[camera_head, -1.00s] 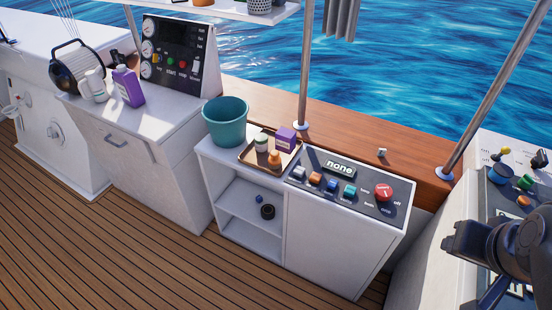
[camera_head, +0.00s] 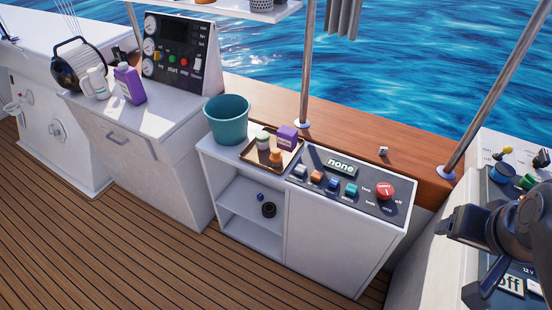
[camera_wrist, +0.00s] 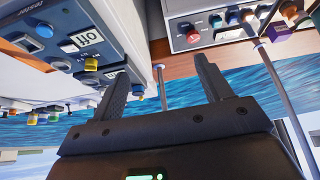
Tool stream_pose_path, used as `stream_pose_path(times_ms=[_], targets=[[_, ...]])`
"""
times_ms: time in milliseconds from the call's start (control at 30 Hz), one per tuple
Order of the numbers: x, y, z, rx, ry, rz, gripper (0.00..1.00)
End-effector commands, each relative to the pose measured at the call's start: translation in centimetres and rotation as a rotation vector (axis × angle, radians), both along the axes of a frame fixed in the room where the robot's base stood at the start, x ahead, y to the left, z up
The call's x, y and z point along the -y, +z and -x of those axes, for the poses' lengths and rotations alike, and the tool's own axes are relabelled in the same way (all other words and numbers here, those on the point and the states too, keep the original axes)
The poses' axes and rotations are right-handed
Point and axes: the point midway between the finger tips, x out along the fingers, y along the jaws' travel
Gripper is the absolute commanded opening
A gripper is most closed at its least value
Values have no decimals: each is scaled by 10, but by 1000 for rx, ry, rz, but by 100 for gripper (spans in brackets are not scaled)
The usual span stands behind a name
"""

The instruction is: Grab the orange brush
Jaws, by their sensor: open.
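I cannot make out an orange brush in either view. A small orange item (camera_head: 275,156) stands on a brown tray in the head view, but its shape looks more like a small bottle or jar than a brush. My gripper (camera_wrist: 163,78) is open and empty in the wrist view, its two dark fingers well apart. In the head view my gripper shows at the right edge, beside the right-hand control panel and far from the tray.
The tray (camera_head: 246,155) also holds a purple box (camera_head: 287,137) and a pale jar (camera_head: 262,140). A teal bucket (camera_head: 227,121) stands left of it, a button panel (camera_head: 325,189) right of it. A purple bottle (camera_head: 130,84) stands on the left cabinet. Metal poles rise behind. The deck is clear.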

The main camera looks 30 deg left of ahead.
Motion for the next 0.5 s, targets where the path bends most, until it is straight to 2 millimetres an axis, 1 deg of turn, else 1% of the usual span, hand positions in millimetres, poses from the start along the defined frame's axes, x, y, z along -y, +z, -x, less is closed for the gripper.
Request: stream_pose_path(times_ms=[33,167,200,267,400,467,500], targets=[[-6,3,-13,-6,21,2,72],[-26,11,-51,-16,82,11,72],[-34,13,-63,-17,102,14,72],[-46,15,-81,-21,131,17,72],[-78,14,-123,-28,199,25,72],[-93,12,-140,-31,228,27,72],[-104,9,-151,-33,249,29,72]])
